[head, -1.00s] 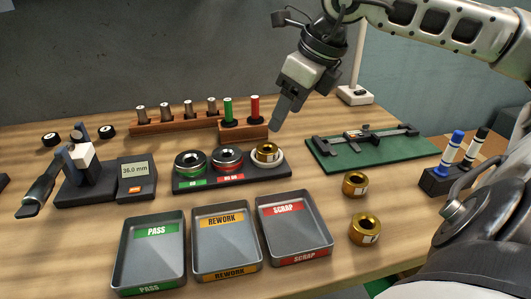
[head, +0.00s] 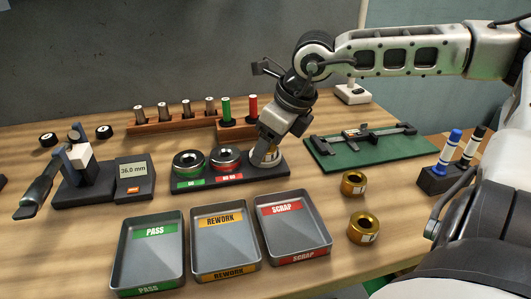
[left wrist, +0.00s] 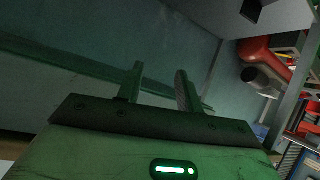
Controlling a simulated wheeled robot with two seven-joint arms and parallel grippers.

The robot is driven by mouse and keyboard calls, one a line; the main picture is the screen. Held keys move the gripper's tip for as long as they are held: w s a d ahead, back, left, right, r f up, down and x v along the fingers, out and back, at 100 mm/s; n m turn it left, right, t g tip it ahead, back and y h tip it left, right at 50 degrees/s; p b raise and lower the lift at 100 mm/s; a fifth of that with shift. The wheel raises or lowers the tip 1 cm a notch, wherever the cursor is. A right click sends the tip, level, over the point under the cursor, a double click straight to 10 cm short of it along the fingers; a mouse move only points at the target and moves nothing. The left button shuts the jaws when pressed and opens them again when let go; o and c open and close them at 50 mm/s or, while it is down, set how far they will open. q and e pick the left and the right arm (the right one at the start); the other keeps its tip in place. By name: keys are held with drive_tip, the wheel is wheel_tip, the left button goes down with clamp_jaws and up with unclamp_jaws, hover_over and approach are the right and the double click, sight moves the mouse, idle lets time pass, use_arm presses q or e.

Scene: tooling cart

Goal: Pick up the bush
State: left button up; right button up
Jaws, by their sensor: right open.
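A brass bush sits in the right-hand place of the black ring holder (head: 228,181) in the head view. My right gripper (head: 265,157) is down over that place, pointing down and tilted, and hides most of the bush. The gripper is open, and I cannot tell whether its fingers touch the bush. Two more brass bushes stand on the table, one behind (head: 353,183) and one in front (head: 363,228). My left gripper (left wrist: 160,84) shows in the left wrist view with its fingers apart and nothing between them.
PASS (head: 148,254), REWORK (head: 225,243) and SCRAP (head: 294,228) trays stand in front. Left is a gauge with a 36.0 mm display (head: 134,170). Behind is a wooden pin rack (head: 172,126). A caliper (head: 362,139) lies on a green mat to the right, near a marker holder (head: 445,181).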

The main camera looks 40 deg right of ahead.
drive_tip(key=c, duration=1.1)
drive_tip(key=shift+r, duration=0.1)
drive_tip(key=shift+c, duration=0.9)
